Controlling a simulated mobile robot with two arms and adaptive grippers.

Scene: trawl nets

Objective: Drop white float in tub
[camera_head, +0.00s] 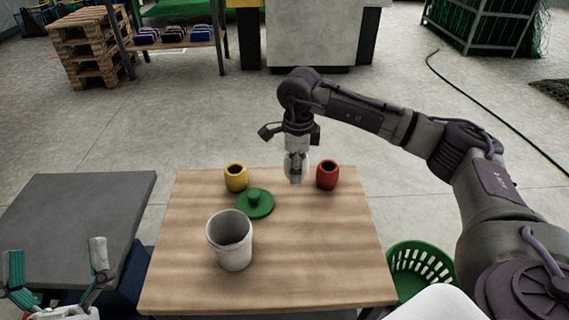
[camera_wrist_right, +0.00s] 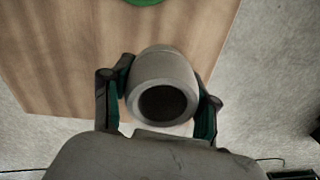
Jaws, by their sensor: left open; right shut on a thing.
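The white float (camera_wrist_right: 165,68) is barrel-shaped with a dark hole in its end. My right gripper (camera_head: 297,158) is shut on it, with one finger on each side in the right wrist view. In the head view the float (camera_head: 296,173) hangs over the far part of the wooden table, between a yellow float and a red float. The tub (camera_head: 234,259) is a white open-topped bucket, upright on the table, nearer and to the left of the right gripper. My left gripper (camera_head: 58,268) is open and empty at the lower left, beside the table.
A green lid with a knob (camera_head: 255,204) lies behind the tub. The yellow float (camera_head: 236,178) and red float (camera_head: 327,175) stand near the wooden table's (camera_head: 325,265) far edge. A green basket (camera_head: 420,269) is at right, a grey table (camera_head: 75,212) at left. The wooden table's right side is clear.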

